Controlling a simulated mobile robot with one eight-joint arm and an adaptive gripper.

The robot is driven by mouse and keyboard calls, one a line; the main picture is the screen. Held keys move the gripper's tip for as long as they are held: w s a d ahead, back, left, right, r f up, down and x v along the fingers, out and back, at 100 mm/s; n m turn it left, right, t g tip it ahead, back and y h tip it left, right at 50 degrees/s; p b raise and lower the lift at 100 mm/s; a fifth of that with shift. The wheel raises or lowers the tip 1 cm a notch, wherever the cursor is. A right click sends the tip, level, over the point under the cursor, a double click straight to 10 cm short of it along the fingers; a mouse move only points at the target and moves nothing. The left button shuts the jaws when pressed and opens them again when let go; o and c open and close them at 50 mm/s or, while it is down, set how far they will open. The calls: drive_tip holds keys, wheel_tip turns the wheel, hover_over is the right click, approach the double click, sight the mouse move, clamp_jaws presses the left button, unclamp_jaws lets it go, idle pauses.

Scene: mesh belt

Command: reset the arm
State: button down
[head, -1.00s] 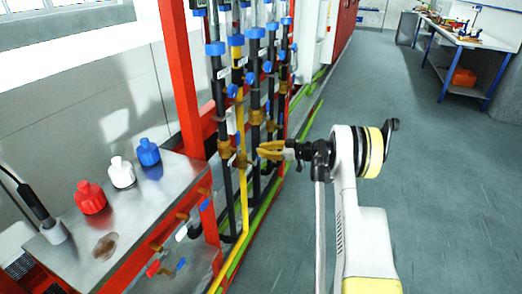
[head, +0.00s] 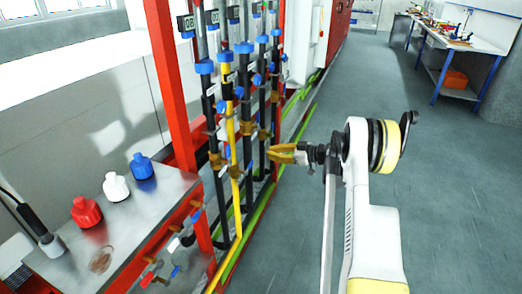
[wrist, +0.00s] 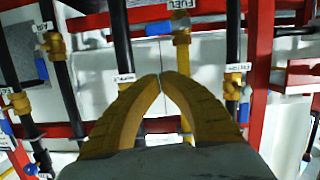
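My gripper (head: 270,152) has yellow fingers and is held out level at the end of my white arm, pointing left toward the upright pipes. In the wrist view, the two fingertips of my gripper (wrist: 161,77) meet with nothing visible between them. A yellow pipe (head: 235,195) and several black pipes (head: 219,190) stand just left of the fingers in the head view. I see no contact with them. Brass valves (wrist: 181,40) with labels lie ahead of the fingers in the wrist view.
A workbench (head: 450,40) stands far right. The grey floor (head: 450,190) at the right is clear.

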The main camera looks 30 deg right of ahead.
drive_tip(key=shift+s+d+r, duration=0.1)
drive_tip(key=shift+s+d, duration=0.3)
drive_tip(key=shift+s, duration=0.15)
